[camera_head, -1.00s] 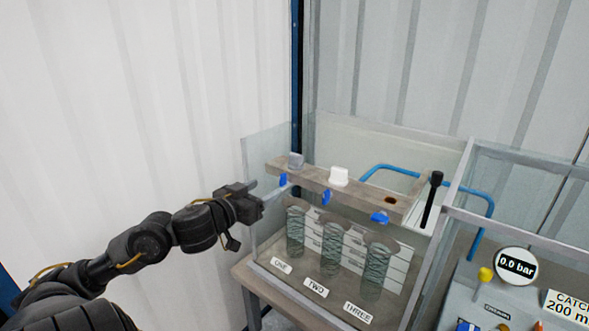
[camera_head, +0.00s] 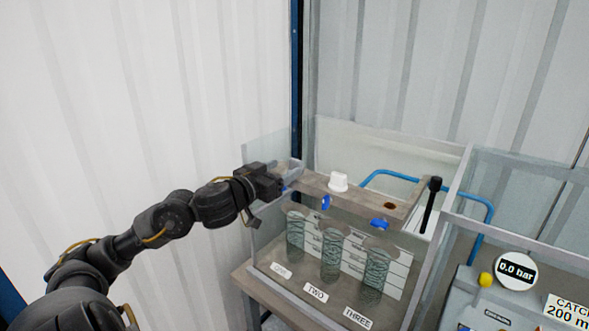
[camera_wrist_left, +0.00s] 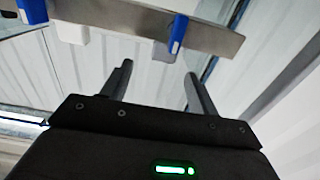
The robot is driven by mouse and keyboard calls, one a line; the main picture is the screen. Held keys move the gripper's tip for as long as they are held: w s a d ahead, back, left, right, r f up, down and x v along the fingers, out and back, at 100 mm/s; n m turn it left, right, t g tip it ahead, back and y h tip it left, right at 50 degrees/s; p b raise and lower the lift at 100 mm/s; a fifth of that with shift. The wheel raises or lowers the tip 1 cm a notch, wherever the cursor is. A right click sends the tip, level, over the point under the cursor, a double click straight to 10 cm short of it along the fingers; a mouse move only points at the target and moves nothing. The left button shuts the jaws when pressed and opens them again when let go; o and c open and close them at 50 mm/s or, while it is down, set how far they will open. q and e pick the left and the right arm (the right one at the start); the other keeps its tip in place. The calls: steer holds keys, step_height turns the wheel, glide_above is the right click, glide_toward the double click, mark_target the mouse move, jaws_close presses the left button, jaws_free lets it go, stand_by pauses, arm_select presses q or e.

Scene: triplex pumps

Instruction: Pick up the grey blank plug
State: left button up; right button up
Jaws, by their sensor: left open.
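The grey blank plug (camera_wrist_left: 163,52) shows in the left wrist view at the edge of the bar (camera_wrist_left: 215,38), beside a blue tab (camera_wrist_left: 178,33). It lies just beyond the gap between my left fingertips. My left gripper (camera_wrist_left: 158,72) is open, with nothing between its fingers. In the head view the left gripper (camera_head: 286,179) is at the left end of the bar (camera_head: 358,197) and largely hides the plug there. My right gripper is not in view.
A white plug (camera_head: 338,182) stands on the bar, right of the left gripper. Clear panels surround the bar, and several blue tabs hang along its front. A black-handled rod (camera_head: 432,203) and a blue pipe (camera_head: 400,171) are further right. A gauge (camera_head: 516,270) reads 0.0 bar.

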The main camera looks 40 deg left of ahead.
mark_target(292, 162)
arm_select(q)
steer(key=shift+w, duration=0.1)
steer(key=w, duration=0.1)
steer(key=w+p, duration=0.1)
steer(key=w, duration=0.2)
steer(key=shift+w+a+r, duration=0.1)
steer(key=shift+w+a, duration=0.05)
steer(key=shift+a, duration=0.2)
steer(key=shift+w, duration=0.4)
steer(key=c, duration=1.1)
